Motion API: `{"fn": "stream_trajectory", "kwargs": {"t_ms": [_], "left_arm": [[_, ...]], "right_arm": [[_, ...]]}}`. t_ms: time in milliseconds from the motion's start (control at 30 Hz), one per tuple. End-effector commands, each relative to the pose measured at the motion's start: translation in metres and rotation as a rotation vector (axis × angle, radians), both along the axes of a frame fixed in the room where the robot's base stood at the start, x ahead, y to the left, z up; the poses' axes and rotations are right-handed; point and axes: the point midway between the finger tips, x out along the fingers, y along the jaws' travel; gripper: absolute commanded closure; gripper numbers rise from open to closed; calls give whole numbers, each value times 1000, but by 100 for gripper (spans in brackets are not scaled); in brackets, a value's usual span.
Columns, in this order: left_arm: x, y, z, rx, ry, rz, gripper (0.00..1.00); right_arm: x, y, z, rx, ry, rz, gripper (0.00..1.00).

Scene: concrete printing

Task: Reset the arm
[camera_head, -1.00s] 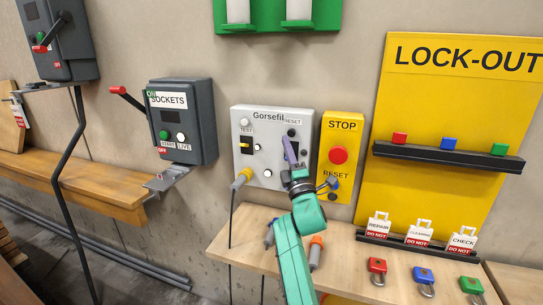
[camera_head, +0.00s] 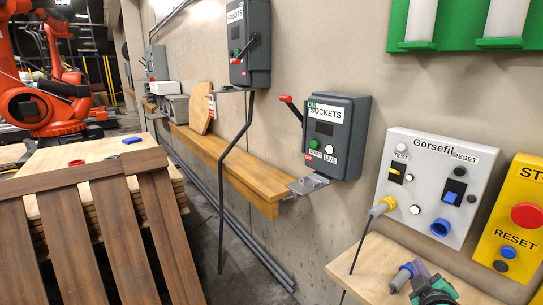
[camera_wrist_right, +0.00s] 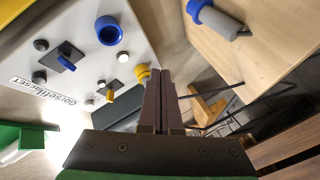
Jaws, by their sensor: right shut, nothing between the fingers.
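My right gripper (camera_wrist_right: 160,80) is shut and empty, its two dark fingers together in the wrist view. In the head view part of my green right arm (camera_head: 432,288) shows at the bottom right, over the wooden shelf. The grey Gorsefil panel (camera_head: 436,185) is on the wall above it; it also shows in the wrist view (camera_wrist_right: 82,42), left of my fingers. A grey and blue plug (camera_head: 403,276) lies on the shelf beside my arm; it also shows in the wrist view (camera_wrist_right: 218,20). My left gripper is not in view.
A yellow cable plug (camera_head: 382,206) is in the panel's lower left. The SOCKETS box (camera_head: 336,135) and ROBOTS box (camera_head: 249,45) hang on the wall. The yellow STOP box (camera_head: 510,225) is at right. Brown pallets (camera_head: 90,245) and an orange robot arm (camera_head: 40,95) are at left.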

Motion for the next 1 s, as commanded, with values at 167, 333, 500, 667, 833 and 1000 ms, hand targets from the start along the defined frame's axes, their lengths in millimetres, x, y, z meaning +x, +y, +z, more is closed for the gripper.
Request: {"fn": "stream_trajectory", "kwargs": {"t_ms": [167, 333, 500, 667, 833, 1000], "left_arm": [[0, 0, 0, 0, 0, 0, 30], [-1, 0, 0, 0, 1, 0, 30], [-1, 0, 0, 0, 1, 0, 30], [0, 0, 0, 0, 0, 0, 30], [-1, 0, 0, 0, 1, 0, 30], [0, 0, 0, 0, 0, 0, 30]], "right_arm": [[-66, 57, -92, 390, 314, -45, 100], [-125, 96, -136, 598, 539, -114, 100], [-181, 128, -161, 736, 737, -190, 100], [-208, 144, -194, 791, 855, -246, 100], [-201, 145, -255, 786, 878, -252, 100], [-209, 145, -327, 778, 910, -262, 100]]}}
